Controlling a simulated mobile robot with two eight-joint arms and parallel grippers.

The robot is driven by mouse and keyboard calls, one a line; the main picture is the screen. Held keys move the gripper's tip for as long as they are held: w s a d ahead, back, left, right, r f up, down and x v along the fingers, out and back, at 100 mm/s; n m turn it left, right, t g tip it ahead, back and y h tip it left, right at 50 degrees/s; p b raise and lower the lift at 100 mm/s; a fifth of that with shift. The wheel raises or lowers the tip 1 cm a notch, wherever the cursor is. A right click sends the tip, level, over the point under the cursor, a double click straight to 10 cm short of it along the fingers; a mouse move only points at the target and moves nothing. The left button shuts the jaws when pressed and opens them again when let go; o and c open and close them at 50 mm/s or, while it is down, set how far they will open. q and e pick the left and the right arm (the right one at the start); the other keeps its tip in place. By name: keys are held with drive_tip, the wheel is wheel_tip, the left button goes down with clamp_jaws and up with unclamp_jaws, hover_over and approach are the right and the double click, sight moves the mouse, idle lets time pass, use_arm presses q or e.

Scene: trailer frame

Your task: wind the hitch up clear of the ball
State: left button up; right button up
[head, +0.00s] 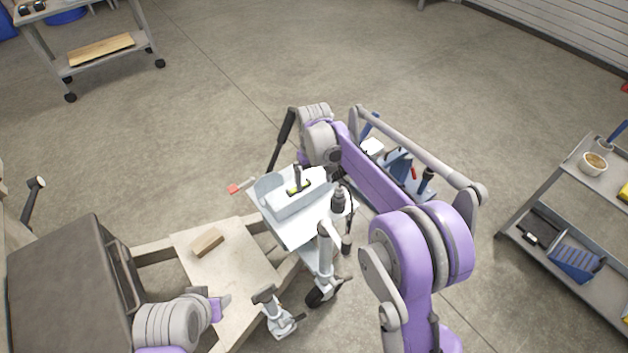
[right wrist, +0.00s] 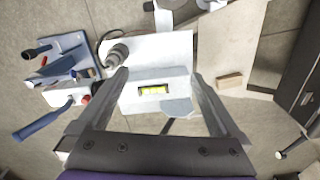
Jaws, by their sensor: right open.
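A pale housing (head: 295,200) with a green-yellow level vial stands at the front of the trailer frame. I take it for the hitch; the ball is not visible. A grey jockey post (head: 325,245) with a small dark wheel (head: 320,294) stands beside it. An upright dark-topped grip (head: 338,200) rises near the post; I cannot tell whether it is the crank. My right gripper (right wrist: 158,82) is open above the housing, which shows between its fingers in the right wrist view (right wrist: 155,98). My left gripper (head: 219,303) is low at the lower left; its jaws are unclear.
A wood block (head: 207,242) lies on the trailer's tan plate (head: 235,273). A dark box (head: 75,285) stands at the left. A grey shelf cart (head: 545,190) stands at the right and another (head: 105,60) at the back left. Open floor lies beyond the frame.

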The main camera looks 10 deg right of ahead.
wheel_tip(320, 180, up, 7)
drive_tip(key=p, duration=0.3)
drive_tip(key=shift+p, duration=0.3)
drive_tip(key=shift+r, duration=0.1)
